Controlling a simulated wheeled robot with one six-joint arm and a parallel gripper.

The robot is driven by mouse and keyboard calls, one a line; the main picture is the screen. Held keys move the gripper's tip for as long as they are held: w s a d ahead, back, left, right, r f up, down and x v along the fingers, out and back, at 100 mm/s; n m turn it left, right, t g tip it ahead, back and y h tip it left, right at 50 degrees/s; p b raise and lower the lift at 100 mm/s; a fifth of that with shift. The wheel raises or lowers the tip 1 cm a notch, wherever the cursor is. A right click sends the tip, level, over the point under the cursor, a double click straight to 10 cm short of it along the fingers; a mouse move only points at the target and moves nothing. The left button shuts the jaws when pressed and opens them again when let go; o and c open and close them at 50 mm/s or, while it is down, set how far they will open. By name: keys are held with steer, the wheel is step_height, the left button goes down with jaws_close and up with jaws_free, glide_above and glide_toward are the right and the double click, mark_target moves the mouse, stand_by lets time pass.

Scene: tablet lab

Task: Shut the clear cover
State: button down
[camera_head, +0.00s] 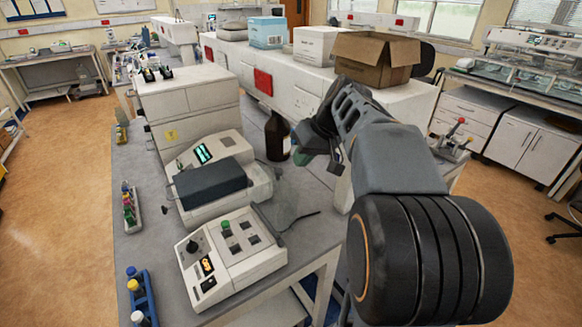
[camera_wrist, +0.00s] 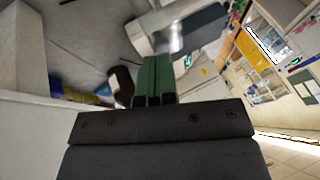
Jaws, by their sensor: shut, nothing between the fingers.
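A white machine (camera_head: 232,262) with a knob, an orange display and several buttons stands at the front of the grey bench. A clear cover (camera_head: 286,208), faint and see-through, appears raised at its back right edge; its exact angle is hard to tell. My gripper (camera_head: 302,158) is above the bench, behind and to the right of the cover, apart from it. Its green fingers also show in the wrist view (camera_wrist: 153,80), shut together with nothing between them. The arm partly hides the gripper in the head view.
A second white machine (camera_head: 233,205) with a dark lid stands behind the first. A brown bottle (camera_head: 277,138) stands close to my gripper. Tube racks (camera_head: 130,208) and (camera_head: 141,300) stand along the left bench edge. An open cardboard box (camera_head: 375,62) sits on the rear counter.

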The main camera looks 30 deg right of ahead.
steer(key=w+d+y, duration=0.1)
steer(key=w+d, duration=0.2)
steer(key=d, duration=0.1)
steer(key=p+x, duration=0.1)
steer(key=x, duration=0.7)
steer(key=shift+w+a+n+t+p, duration=0.2)
steer(key=shift+w+n+t+p, duration=0.1)
steer(key=shift+w+t, duration=0.1)
steer(key=s+a+f+n+t+h+b, duration=0.1)
steer(key=a+f+n+h+b, duration=0.1)
steer(key=a+h+b, duration=0.65)
steer(key=s+a+f+n+t+h+b, duration=0.1)
steer(key=s+a+f+h+b, duration=0.15)
steer(key=a, duration=1.15)
steer(key=shift+a+f+n+t+h+b, duration=0.15)
steer(key=shift+a+f+n+h+b, duration=0.1)
steer(key=shift+a+f+h+b, duration=0.85)
steer(key=shift+a+f+n+t+h+b, duration=0.15)
steer(key=shift+a+f+h+b, duration=0.6)
steer(key=shift+f+b, duration=0.75)
steer(key=shift+a+f+n+t+h+b, duration=0.1)
steer(key=shift+a+f+n+h+b, duration=0.2)
steer(key=shift+a+f+h+b, duration=1.05)
